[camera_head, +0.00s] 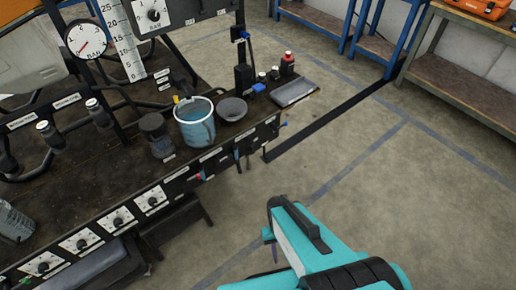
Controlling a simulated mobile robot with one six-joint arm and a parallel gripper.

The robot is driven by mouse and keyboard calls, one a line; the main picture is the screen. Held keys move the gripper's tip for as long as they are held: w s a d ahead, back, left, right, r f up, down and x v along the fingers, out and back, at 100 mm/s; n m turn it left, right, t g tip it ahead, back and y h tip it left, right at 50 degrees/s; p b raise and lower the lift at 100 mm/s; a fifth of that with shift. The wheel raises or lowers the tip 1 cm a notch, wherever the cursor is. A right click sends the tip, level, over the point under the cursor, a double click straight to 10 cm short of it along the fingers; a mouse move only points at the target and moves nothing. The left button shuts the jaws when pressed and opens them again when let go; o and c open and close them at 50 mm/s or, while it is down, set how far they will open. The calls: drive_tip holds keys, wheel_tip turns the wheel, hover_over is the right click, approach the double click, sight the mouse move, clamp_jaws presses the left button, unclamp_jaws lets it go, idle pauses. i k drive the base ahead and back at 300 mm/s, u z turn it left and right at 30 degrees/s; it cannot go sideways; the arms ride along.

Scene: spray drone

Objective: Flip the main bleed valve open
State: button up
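A dark bench rig (95,215) with gauges, pipes and small valves fills the left of the head view. Its front edge carries a red lever (201,175) and, near the right corner, a blue lever (284,124). A blue-handled fitting (258,88) stands on the bench top at the back right. The labels are too small to read, so I cannot tell which is the main bleed valve or whether it is open. My teal arm reaches in from the bottom right, over the floor and apart from the bench. I cannot make out my gripper's fingers.
A clear jug of blue liquid (196,128), a grey bowl (232,109), a dark cup (157,135) and a grey tray (293,92) stand on the bench's right part. Several dial panels line its front. The floor between is clear.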

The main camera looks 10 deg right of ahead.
sight(248, 140)
drive_tip(key=z, duration=0.3)
drive_tip(key=k, duration=0.7)
drive_tip(key=u, duration=1.6)
drive_tip(key=k, duration=0.15)
drive_tip(key=u, duration=1.7)
